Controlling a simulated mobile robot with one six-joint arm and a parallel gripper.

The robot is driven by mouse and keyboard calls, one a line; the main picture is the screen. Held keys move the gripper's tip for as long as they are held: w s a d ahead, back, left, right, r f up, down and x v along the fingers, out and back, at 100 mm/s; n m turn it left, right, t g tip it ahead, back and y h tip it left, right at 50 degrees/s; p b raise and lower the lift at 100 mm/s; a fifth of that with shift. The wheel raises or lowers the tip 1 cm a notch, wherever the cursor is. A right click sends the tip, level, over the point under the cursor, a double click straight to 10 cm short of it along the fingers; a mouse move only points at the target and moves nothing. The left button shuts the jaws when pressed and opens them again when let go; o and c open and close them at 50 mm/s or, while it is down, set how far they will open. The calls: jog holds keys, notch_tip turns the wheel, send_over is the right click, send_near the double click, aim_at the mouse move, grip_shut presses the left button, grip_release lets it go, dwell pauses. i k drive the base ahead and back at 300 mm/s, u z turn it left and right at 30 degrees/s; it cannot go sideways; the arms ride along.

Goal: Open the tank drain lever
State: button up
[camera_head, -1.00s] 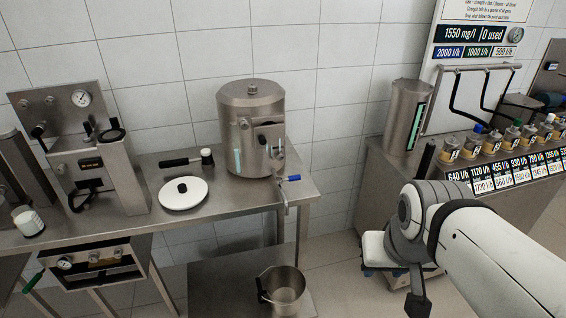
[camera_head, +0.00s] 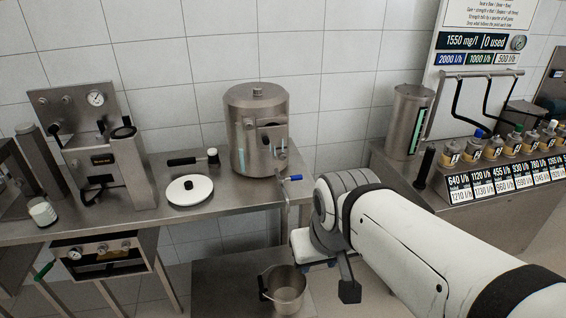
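The steel tank (camera_head: 256,130) stands upright at the right end of the steel table. The tank drain lever (camera_head: 295,178), with a blue grip, sits at the tank's outlet near the table's right edge and points right. A thin drain pipe hangs below it past the table edge. My white arm reaches in from the lower right. A dark part at its end, likely my gripper (camera_head: 349,291), hangs below the wrist, to the right of and lower in the picture than the lever, apart from it. Its fingers cannot be made out clearly.
A steel bucket (camera_head: 284,289) stands on a low surface below the drain. A white lid (camera_head: 189,190) and a black-handled mallet (camera_head: 193,160) lie on the table (camera_head: 225,196) left of the tank. A steel counter with several bottles (camera_head: 492,150) is at the right.

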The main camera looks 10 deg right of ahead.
aim_at(281, 179)
jog(key=z, duration=0.05)
jog(key=i, duration=1)
jog(key=u, duration=0.05)
